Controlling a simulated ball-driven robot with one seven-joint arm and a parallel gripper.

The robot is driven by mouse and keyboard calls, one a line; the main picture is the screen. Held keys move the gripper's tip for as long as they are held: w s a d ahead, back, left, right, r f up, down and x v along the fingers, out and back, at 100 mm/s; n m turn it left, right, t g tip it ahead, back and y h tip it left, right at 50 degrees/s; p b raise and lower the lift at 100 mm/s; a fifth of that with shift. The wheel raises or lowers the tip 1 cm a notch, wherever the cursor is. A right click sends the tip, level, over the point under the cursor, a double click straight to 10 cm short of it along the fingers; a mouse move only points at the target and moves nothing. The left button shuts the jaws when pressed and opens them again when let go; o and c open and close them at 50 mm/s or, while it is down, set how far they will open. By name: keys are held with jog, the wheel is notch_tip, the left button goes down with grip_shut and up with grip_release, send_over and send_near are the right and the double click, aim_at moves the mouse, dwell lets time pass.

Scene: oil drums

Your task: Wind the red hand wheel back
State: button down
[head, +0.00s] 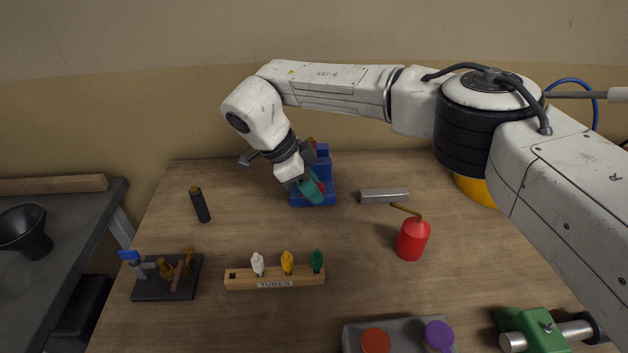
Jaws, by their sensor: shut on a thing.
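A blue stand (325,170) is at the back middle of the wooden table in the head view.
A grey metal block (384,196) lies right of the blue stand, with a red oil can (412,240) in front. A wooden tube rack (275,279) stands nearer, left of middle. A dark cylinder (200,205) stands at left. A green clamp (535,330) is front right.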

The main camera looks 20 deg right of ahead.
jog(key=h, duration=0.2)
jog(key=g+h, duration=0.1)
jog(key=shift+w+a+f, duration=0.1)
jog(key=shift+a+f, duration=0.05)
jog(key=shift+a, duration=0.1)
jog(key=shift+f+g+h+b, duration=0.1)
jog(key=shift+g+h+b, duration=0.2)
jog(key=shift+h+b, duration=0.55)
jog(key=shift+h, duration=0.35)
jog(key=c, duration=1.1)
grip_release()
